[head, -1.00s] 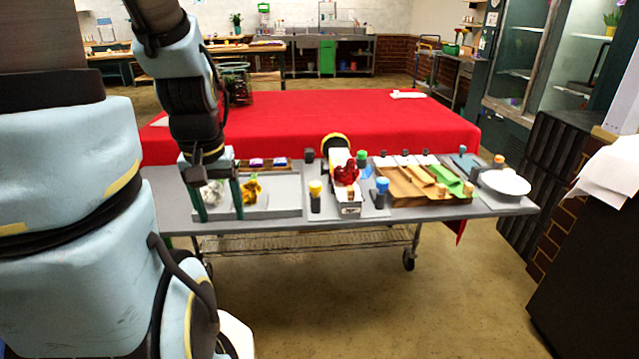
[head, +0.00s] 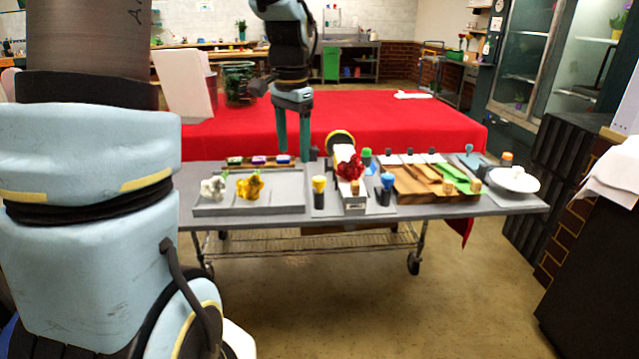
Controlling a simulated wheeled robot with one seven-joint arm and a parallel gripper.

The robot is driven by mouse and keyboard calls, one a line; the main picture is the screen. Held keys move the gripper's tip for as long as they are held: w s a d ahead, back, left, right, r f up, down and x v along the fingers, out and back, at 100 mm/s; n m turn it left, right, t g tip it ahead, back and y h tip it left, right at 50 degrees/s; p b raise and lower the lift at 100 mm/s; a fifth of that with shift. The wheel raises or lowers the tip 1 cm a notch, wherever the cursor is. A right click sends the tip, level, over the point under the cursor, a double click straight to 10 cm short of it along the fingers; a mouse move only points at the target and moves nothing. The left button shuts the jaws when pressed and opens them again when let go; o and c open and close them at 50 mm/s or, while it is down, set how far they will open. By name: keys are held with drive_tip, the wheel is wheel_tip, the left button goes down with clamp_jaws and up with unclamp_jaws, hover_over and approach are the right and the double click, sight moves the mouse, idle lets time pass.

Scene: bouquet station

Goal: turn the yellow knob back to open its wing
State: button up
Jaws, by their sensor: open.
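The yellow knob (head: 319,184) stands upright on a dark post at the front left of the small fixture on the grey table. A blue knob (head: 387,181) and a green knob (head: 367,155) stand on the same fixture. Red flowers (head: 350,168) rest on its white central holder (head: 355,199). The wings are too small to tell apart. My gripper (head: 294,144) is open and empty, fingers pointing down, above the table's back part. It is up and to the left of the yellow knob, apart from it.
A grey tray (head: 288,203) holds white flowers (head: 213,188) and yellow flowers (head: 250,186). A wooden tray (head: 412,186) with green pieces and a white bowl (head: 513,180) stand to the right. A red-covered table (head: 420,118) lies behind.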

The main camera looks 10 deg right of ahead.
sight(319, 178)
drive_tip(key=w+d+r+m, duration=0.2)
drive_tip(key=d+m, duration=0.1)
drive_tip(key=d, duration=0.3)
wheel_tip(319, 178, down, 11)
drive_tip(key=shift+r+p, duration=0.2)
drive_tip(key=shift+p, duration=0.1)
drive_tip(key=shift+c, duration=0.3)
clamp_jaws()
